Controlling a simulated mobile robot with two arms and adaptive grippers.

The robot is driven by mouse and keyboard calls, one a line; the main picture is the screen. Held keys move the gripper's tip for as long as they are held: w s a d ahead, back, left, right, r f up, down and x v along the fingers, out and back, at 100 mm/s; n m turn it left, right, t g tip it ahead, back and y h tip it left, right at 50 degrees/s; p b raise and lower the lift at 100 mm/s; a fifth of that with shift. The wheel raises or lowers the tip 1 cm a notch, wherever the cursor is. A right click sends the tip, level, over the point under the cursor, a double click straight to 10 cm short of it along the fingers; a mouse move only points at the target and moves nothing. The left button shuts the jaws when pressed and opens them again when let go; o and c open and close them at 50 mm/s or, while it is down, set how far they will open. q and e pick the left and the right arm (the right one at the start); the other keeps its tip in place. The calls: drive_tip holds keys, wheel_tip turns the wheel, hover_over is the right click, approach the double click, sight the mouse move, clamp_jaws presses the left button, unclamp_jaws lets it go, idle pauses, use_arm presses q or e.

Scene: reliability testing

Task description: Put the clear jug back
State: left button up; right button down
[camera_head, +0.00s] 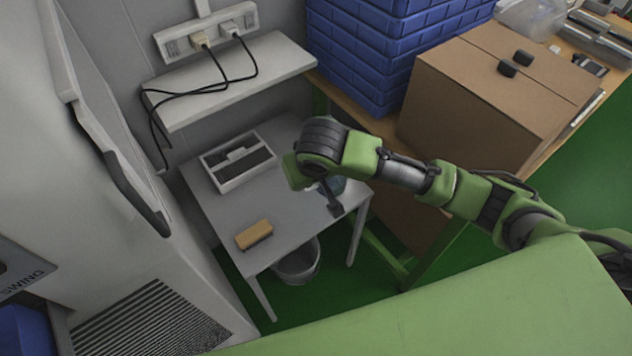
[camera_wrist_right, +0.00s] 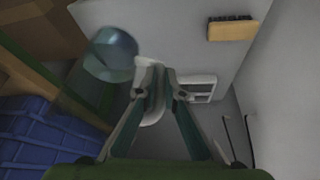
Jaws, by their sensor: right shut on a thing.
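The clear jug (camera_wrist_right: 110,54) is a bluish, see-through vessel in the right wrist view, to the left of my fingers. A pale curved part, seemingly its handle (camera_wrist_right: 153,112), is between the fingers. My right gripper (camera_wrist_right: 158,78) is shut on it. In the head view my right gripper (camera_head: 335,207) hangs over the right side of the small grey table (camera_head: 212,213). There the jug (camera_head: 338,185) shows only as a bluish patch, mostly hidden by my wrist. I cannot tell whether its base touches the table. My left gripper is not in view.
A wood-backed brush (camera_head: 254,234) lies at the table's front left, and a white divided tray (camera_head: 205,165) at its back. A bucket (camera_head: 298,262) stands below. A shelf with cables (camera_head: 232,82) is above. Blue crates (camera_head: 365,50) and a cardboard box (camera_head: 470,95) stand right.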

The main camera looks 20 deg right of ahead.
sight(320, 185)
drive_tip(key=shift+w+d+f, duration=0.6)
drive_tip(key=shift+w+f, duration=0.45)
drive_tip(key=shift+f, duration=0.6)
drive_tip(key=shift+w+d+f, duration=0.65)
drive_tip(key=shift+w+f, duration=0.4)
drive_tip(key=shift+f, duration=0.6)
drive_tip(key=shift+w+d+f, duration=0.6)
drive_tip(key=shift+w+f, duration=0.45)
drive_tip(key=shift+f, duration=0.6)
drive_tip(key=c, duration=2.1)
unclamp_jaws()
drive_tip(key=shift+s+f, duration=0.1)
drive_tip(key=shift+f, duration=0.05)
drive_tip(key=shift+c, duration=0.2)
drive_tip(key=v, duration=1.2)
